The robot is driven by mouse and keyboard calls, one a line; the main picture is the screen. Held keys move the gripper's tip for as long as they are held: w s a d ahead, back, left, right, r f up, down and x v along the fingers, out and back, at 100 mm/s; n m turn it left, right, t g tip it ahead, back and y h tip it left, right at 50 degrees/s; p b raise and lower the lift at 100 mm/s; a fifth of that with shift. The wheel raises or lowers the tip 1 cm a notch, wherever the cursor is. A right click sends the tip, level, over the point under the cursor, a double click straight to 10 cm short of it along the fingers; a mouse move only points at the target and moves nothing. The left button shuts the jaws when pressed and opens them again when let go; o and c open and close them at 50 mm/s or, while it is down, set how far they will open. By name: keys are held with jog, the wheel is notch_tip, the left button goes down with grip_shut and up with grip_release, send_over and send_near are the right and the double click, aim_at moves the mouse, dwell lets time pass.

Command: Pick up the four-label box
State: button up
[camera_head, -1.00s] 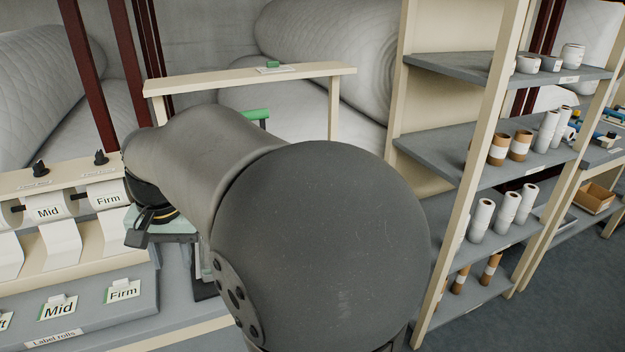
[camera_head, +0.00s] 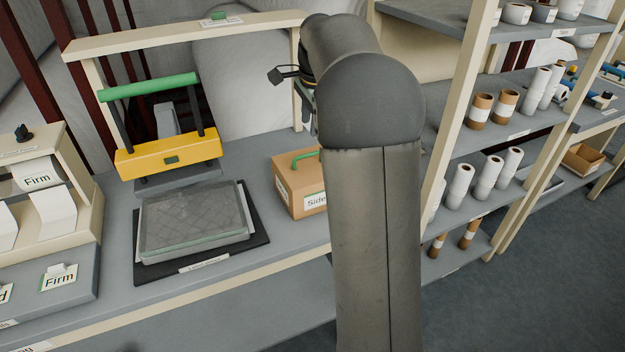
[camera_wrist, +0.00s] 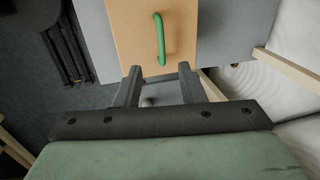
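A tan cardboard box (camera_head: 294,190) with a green handle on top and a white label reading "Side" on its front stands on the grey bench, partly hidden behind my arm. Only one label shows clearly, so I cannot tell how many it has. In the wrist view the box (camera_wrist: 185,50) and its green handle (camera_wrist: 159,38) lie just beyond the fingertips. My gripper (camera_wrist: 160,72) is open, its two fingers apart with nothing between them. The fingertips are close to the near edge of the box, below the handle in the picture. In the head view my gripper is mostly hidden behind the arm.
A clear lidded tray (camera_head: 195,222) on a black mat and a yellow press with a green bar (camera_head: 168,154) stand left of the box. A label-roll holder (camera_head: 45,200) is further left. A shelf (camera_head: 480,140) with several rolls rises at right.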

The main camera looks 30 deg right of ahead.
aim_at(307, 154)
jog(key=f, duration=0.3)
jog(key=w+f+p, duration=0.1)
jog(key=f, duration=0.3)
jog(key=w+f, duration=0.1)
jog(key=f, duration=0.2)
jog(key=shift+w+f, duration=0.15)
jog(key=shift+f, duration=0.2)
jog(key=shift+c, duration=0.4)
grip_shut()
jog(key=shift+r, duration=0.1)
dwell(0.5)
